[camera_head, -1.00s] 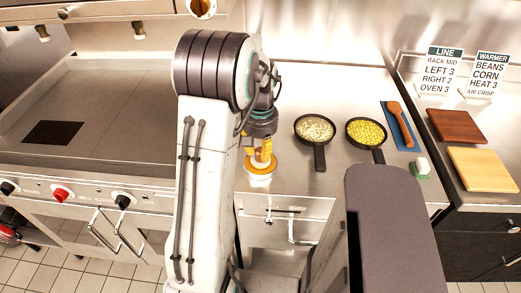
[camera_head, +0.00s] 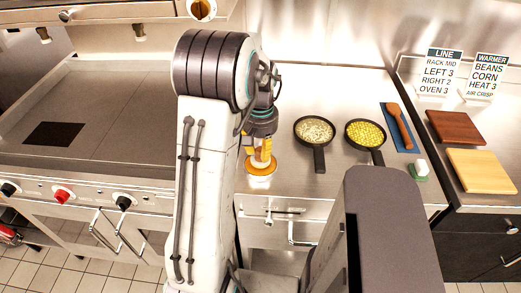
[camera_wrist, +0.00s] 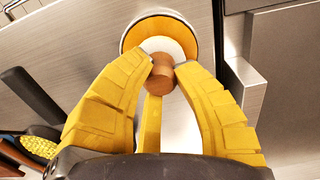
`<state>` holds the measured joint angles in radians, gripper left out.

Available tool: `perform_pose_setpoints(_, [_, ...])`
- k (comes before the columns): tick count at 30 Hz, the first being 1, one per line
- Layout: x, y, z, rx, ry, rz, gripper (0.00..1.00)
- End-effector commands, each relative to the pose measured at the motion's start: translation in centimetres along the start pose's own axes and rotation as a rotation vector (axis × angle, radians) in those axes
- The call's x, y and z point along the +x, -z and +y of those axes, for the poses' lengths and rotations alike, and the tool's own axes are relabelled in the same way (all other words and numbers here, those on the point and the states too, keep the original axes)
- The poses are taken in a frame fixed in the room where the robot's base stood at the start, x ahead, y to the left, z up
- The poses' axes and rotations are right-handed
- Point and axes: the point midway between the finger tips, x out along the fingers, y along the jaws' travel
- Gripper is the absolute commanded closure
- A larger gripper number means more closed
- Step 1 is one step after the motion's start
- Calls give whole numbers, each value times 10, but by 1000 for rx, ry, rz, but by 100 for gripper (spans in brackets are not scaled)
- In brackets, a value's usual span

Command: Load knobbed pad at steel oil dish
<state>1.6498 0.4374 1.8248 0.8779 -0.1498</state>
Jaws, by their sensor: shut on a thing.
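My gripper (camera_wrist: 163,62) has its yellow fingers closed around the brown wooden knob of the knobbed pad (camera_wrist: 160,76). The pad's white round face shows beyond the knob in the wrist view. The steel oil dish (camera_wrist: 132,29), round with a thin steel rim and orange oil inside, lies behind the pad, which covers part of it. In the head view my gripper (camera_head: 260,148) points down over the dish (camera_head: 260,169) near the counter's front edge. Whether the pad's underside touches the oil cannot be told.
Two black pans, one of pale food (camera_head: 314,129) and one of corn (camera_head: 366,132), stand right of the dish. A wooden tool (camera_head: 399,122) lies on a blue mat farther right. The flat griddle (camera_head: 110,95) is at the left, with a dark square on it.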

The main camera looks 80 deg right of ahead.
Motion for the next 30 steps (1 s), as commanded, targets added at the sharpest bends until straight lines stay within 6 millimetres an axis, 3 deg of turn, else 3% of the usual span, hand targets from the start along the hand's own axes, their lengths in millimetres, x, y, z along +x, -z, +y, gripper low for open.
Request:
perform_pose_setpoints(21, [-54, 1, 0, 0, 0, 2, 100])
perform_pose_setpoints(30, [-60, 0, 0, 0, 0, 1, 100])
